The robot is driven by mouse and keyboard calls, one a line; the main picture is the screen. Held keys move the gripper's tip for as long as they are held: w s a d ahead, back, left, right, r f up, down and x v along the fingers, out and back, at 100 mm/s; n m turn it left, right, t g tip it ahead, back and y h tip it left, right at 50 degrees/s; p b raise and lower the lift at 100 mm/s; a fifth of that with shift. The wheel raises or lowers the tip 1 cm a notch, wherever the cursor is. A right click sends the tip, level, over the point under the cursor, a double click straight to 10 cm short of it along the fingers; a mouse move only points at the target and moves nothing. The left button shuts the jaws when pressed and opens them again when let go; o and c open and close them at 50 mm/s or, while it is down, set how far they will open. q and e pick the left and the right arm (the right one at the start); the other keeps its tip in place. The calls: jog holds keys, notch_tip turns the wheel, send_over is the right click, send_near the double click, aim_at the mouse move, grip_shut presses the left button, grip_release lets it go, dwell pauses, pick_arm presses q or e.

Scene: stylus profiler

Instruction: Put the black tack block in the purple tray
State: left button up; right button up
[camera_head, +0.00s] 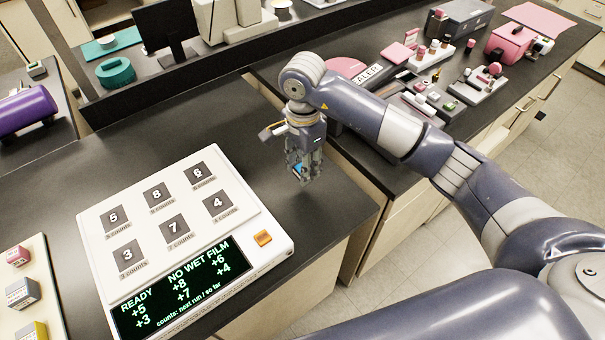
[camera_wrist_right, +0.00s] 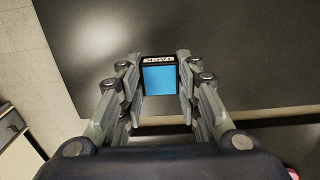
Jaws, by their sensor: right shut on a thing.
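My right gripper (camera_head: 303,172) is shut on the tack block (camera_head: 297,169), above the dark bench top to the right of the numbered panel. In the right wrist view, the tack block (camera_wrist_right: 160,79) sits between the two fingers (camera_wrist_right: 160,85). It has a blue face and a black edge with white lettering. In the head view the fingers hide most of it. I cannot make out a purple tray in either view. My left gripper is not in view.
A white numbered panel (camera_head: 268,225) with a green-lit display stands on the bench (camera_head: 228,112). Small blocks (camera_head: 22,292) sit on a pale board at left. A purple cylinder (camera_head: 28,110) lies at far left. Pink-and-white items (camera_head: 425,58) crowd the right bench.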

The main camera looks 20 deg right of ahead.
notch_tip(320, 180, down, 4)
jog(key=shift+r+p, duration=0.2)
jog(key=shift+p, duration=0.4)
jog(key=shift+f, duration=0.4)
jog(key=shift+f+b, duration=0.2)
jog(key=shift+b, duration=0.1)
jog(key=o, duration=1)
jog(key=shift+r, duration=0.15)
